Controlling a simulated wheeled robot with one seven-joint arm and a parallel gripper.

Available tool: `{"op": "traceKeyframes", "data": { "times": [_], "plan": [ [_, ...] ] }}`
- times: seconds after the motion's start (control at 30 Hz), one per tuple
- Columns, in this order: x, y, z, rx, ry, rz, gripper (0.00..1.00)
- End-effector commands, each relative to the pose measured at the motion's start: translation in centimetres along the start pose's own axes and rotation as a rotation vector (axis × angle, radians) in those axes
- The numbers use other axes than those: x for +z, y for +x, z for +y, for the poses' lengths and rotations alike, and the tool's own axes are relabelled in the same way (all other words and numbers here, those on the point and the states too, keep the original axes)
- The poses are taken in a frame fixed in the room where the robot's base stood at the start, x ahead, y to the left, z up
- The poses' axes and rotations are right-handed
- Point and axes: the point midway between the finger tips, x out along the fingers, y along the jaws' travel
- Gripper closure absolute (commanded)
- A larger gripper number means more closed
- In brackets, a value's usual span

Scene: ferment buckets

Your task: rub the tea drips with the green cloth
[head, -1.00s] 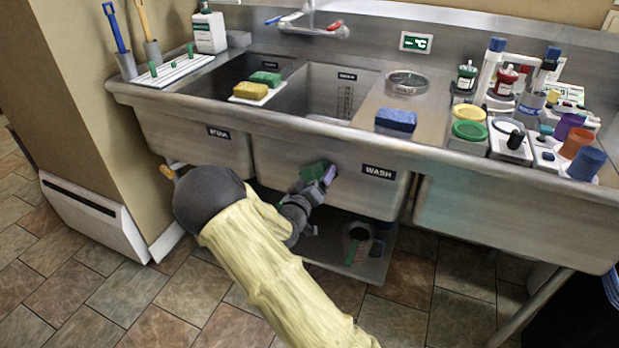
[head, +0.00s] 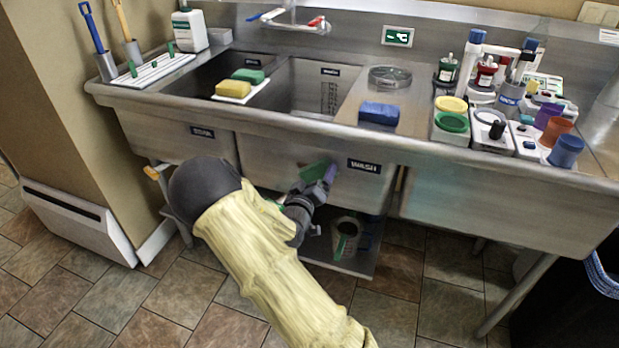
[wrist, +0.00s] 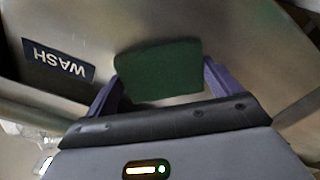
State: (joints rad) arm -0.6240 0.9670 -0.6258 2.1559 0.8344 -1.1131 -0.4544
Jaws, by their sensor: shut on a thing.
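My gripper (head: 324,180) is shut on a green cloth (head: 313,171) in front of the sink's steel front panel (head: 270,160), left of the WASH label (head: 363,166). In the wrist view, the green cloth (wrist: 158,72) spans the gap between the purple fingers of my gripper (wrist: 161,84). It lies close to the steel; I cannot tell whether it touches. I see no tea drips in either view; the cloth and gripper may cover them.
The sink rim (head: 300,125) overhangs the panel. A grey bucket (head: 346,232) stands on the low shelf (head: 350,262) below. A blue sponge (head: 379,114), bottles and cups crowd the counter at right. A yellow sponge (head: 233,88) sits between the basins.

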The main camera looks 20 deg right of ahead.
Motion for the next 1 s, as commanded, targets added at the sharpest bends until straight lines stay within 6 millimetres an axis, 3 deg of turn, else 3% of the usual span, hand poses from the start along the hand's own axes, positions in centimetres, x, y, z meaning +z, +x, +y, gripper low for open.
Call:
{"op": "traceKeyframes", "data": {
  "times": [0.67, 1.0],
  "plan": [
    [0.1, -0.1, 0.2, 0.001, 0.001, 0.001, 0.28],
    [-1.5, 0.0, -1.6, -0.001, 0.002, 0.002, 0.28]
  ]
}}
